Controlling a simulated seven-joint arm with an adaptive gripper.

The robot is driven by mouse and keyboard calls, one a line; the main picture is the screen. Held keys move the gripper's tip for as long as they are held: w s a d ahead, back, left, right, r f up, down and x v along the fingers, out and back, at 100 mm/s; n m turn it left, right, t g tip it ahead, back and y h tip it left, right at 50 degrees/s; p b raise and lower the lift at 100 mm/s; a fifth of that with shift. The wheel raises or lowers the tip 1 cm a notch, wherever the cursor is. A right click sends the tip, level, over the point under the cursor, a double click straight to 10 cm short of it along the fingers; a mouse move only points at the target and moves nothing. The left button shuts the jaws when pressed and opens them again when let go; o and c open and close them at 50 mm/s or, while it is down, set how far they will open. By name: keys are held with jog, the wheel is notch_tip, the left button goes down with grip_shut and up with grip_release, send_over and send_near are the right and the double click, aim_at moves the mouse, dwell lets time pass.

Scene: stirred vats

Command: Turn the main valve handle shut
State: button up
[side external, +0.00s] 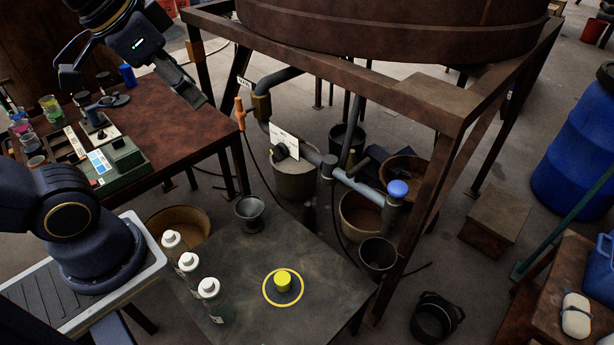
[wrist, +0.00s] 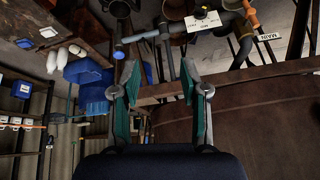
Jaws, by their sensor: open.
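The orange valve handle (side external: 240,113) stands upright on the pipe below the frame's left corner, beside a white MAIN label (side external: 244,82). In the wrist view the orange handle (wrist: 250,14) is at the top right, with the label (wrist: 268,37) close by. My gripper (wrist: 159,68) is open, its two teal-padded fingers apart with nothing between them. In the side view my wrist is at the upper left, apart from the handle; the fingertips are hard to make out there.
A white tag (side external: 284,143) hangs by another valve, and a blue knob (side external: 397,188) tops the pipe's right end. The rusty frame (side external: 340,75) and tank (side external: 390,30) stand close by.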

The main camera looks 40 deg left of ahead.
jog(key=w+a+r+m, duration=0.1)
jog(key=w+a+r, duration=0.2)
jog(key=w+r, duration=0.3)
jog(key=n+g, duration=0.1)
jog(key=g, duration=0.5)
send_over(240, 112)
notch_tip(240, 112, down, 15)
jog(key=f, duration=1.6)
jog(key=shift+w+a+f, duration=0.15)
jog(key=shift+a+f, duration=0.05)
jog(key=shift+a, duration=0.2)
jog(key=shift+c, duration=0.3)
grip_shut()
